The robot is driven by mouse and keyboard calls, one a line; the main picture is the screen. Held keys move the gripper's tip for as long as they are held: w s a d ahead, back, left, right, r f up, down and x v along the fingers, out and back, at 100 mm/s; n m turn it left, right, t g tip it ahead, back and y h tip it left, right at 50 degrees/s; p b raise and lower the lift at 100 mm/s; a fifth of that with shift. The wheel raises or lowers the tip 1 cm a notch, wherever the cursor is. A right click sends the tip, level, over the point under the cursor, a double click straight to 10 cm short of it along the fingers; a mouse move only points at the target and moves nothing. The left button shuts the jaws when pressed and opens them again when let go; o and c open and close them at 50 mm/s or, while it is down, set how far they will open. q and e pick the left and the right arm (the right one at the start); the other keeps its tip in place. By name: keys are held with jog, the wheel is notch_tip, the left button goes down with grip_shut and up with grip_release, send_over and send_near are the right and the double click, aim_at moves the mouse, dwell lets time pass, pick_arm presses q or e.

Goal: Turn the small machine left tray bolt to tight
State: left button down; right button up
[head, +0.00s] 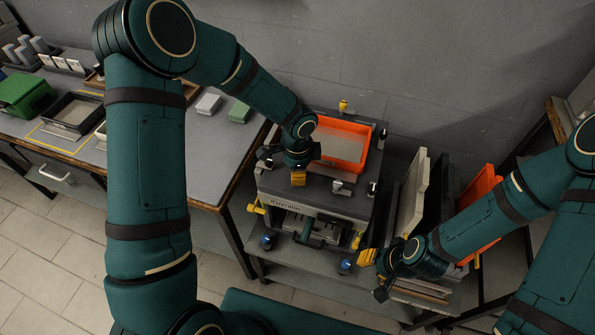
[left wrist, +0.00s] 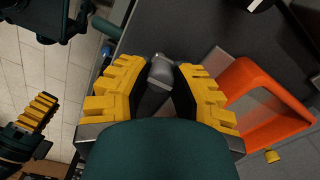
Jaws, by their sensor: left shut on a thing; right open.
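The small machine (head: 315,208) is a dark grey unit with an orange tray (head: 340,145) on its top; the tray also shows in the left wrist view (left wrist: 265,85). My left gripper (head: 298,178) is over the machine's top front-left, beside the tray. In the left wrist view its yellow fingers (left wrist: 160,82) are shut on a grey bolt (left wrist: 160,70), apparently the left tray bolt; its tightness cannot be told. The head view hides this bolt behind the gripper. My right gripper (head: 370,258) is open and empty, low to the right of the machine.
A workbench (head: 222,150) with a green box (head: 25,95) and a black tray (head: 72,115) stands at the left. Upright panels (head: 410,195) and an orange piece (head: 482,190) stand right of the machine. A grey wall is close behind. Tiled floor at the lower left is clear.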

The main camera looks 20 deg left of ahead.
pick_arm(q)
jog(key=c, duration=0.7)
grip_release()
jog(key=shift+c, duration=0.2)
jog(key=shift+r, duration=0.15)
notch_tip(320, 180, up, 12)
